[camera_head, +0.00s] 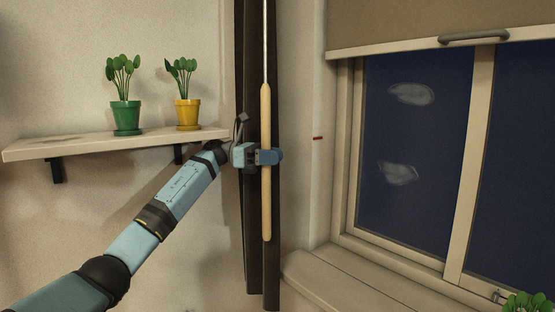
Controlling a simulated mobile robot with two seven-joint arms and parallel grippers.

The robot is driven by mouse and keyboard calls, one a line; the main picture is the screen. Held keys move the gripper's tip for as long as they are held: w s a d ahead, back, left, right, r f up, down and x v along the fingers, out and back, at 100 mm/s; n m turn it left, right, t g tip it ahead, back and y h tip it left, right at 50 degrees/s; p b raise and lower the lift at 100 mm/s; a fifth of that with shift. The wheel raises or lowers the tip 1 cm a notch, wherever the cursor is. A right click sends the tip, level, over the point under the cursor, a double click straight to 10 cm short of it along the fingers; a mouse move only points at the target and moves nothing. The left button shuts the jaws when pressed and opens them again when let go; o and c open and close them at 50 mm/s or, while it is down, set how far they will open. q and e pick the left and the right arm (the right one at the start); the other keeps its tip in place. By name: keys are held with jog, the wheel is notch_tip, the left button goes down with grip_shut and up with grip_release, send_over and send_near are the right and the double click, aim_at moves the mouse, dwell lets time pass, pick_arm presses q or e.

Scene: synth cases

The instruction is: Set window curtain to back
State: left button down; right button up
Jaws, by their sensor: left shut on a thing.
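The dark window curtain (252,230) hangs in a narrow bunch to the left of the window. A pale wooden wand (266,212) hangs upright in front of it from a thin light cord or rod. My left gripper (268,157) is shut on the wand at about its middle. The gripper's fingers hide a short part of the wand and some of the curtain behind. The window (415,170) is on the right, with a brown shade (390,22) covering its top. My right gripper is not in view.
A wall shelf (75,146) on the left holds a plant in a green pot (126,117) and one in a yellow pot (187,114), close to my left arm. A sill (345,285) runs below the window, with another plant (527,303) at lower right.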

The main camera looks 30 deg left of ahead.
pick_arm(q)
jog(key=shift+a+r, duration=0.2)
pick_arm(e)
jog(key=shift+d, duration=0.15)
pick_arm(q)
jog(key=c, duration=1.2)
grip_release()
jog(key=shift+w+a+f, duration=0.1)
jog(key=shift+f, duration=0.05)
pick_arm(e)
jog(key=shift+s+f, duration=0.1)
